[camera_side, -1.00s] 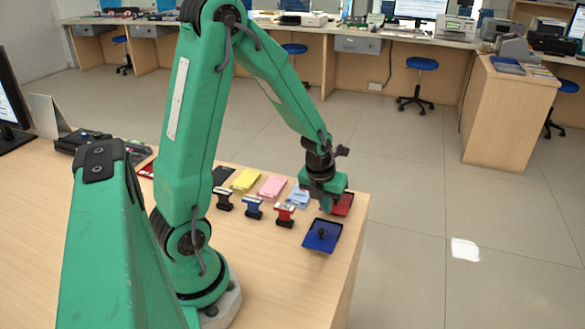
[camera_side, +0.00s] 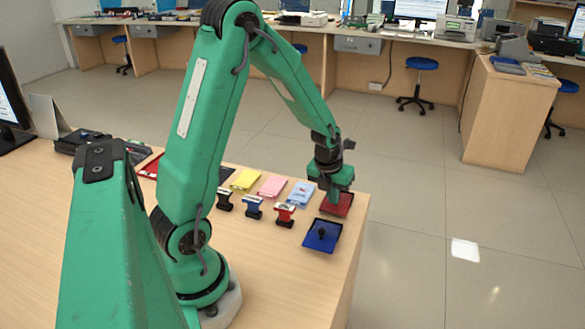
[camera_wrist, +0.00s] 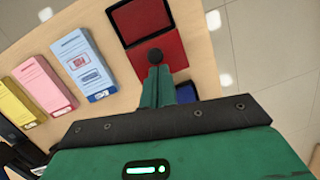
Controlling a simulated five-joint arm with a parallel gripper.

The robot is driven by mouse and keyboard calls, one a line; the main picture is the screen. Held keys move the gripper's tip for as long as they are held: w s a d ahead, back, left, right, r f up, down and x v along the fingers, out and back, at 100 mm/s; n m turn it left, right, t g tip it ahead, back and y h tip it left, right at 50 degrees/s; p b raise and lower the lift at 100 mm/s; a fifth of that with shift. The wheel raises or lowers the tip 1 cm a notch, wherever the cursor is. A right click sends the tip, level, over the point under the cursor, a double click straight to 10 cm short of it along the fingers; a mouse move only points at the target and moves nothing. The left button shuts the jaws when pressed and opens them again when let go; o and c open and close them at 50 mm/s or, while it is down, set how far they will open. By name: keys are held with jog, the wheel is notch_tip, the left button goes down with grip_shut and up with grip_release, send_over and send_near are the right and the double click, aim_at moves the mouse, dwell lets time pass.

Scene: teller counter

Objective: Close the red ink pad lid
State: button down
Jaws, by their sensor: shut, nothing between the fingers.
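The red ink pad (camera_wrist: 142,20) is in the upper middle of the wrist view, a dark-edged red panel. A plain red panel (camera_wrist: 175,52) adjoins it on the near side, with a round black knob (camera_wrist: 155,55) in front of it; I cannot tell for certain which panel is the lid. In the side view the red ink pad (camera_side: 340,207) is at the counter's right end, partly hidden by my gripper (camera_side: 333,197). My gripper, also in the wrist view (camera_wrist: 157,75), is shut and empty, its fingertips close to the knob; contact is unclear.
A blue ink pad (camera_side: 321,236) with a black knob is just nearer the camera. Red (camera_side: 285,214), blue (camera_side: 254,207) and black (camera_side: 224,200) stampers stand left. Blue (camera_side: 299,192), pink (camera_side: 272,186) and yellow (camera_side: 245,179) slips lie behind. The counter's right edge is close.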

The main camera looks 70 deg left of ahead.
aim_at(327, 210)
jog(key=shift+w+a, duration=2.25)
jog(key=shift+s+r, duration=0.1)
jog(key=shift+s+d, duration=0.4)
jog(key=shift+s, duration=0.05)
jog(key=shift+s+d, duration=0.95)
jog(key=shift+s, duration=0.3)
jog(key=v, duration=1)
jog(key=shift+d, duration=0.3)
